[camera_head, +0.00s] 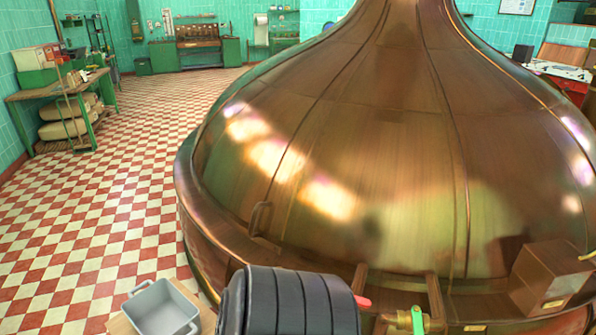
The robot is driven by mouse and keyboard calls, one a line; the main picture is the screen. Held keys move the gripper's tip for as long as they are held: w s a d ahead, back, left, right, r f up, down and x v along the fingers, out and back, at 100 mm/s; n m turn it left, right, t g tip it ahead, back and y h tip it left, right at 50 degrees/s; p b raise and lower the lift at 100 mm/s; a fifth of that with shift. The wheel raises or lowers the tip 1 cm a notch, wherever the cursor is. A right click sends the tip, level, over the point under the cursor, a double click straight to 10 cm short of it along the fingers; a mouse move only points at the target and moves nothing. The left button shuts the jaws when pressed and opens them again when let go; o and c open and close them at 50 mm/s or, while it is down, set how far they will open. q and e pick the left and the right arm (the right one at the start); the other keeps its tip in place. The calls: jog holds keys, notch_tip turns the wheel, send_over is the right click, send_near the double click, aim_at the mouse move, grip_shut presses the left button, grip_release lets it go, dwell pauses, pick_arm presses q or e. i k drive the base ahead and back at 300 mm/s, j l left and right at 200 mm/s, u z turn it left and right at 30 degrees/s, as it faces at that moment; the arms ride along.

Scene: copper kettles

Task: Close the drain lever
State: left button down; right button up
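A large copper kettle (370,150) fills the middle and right of the head view. At its lower front is a brass valve fitting (398,324) with an upright green lever (417,319). A small red tip (362,302) shows to the left of it, and the part it belongs to is hidden. I cannot tell which of the two is the drain lever. The lower part of the fitting is cut off by the frame edge. Neither of my grippers is in view.
A black ribbed shape at the bottom centre blocks part of the kettle's base. A grey bin (160,309) sits on a wooden surface (120,325) at lower left. A copper box (548,277) juts from the kettle at right. The checkered floor (110,210) at left is clear.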

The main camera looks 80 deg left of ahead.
aim_at(361, 302)
jog(key=u, duration=1.9)
jog(key=i+u, duration=0.15)
jog(key=u, duration=0.3)
jog(key=i+l+u, duration=0.4)
jog(key=k+l, duration=0.05)
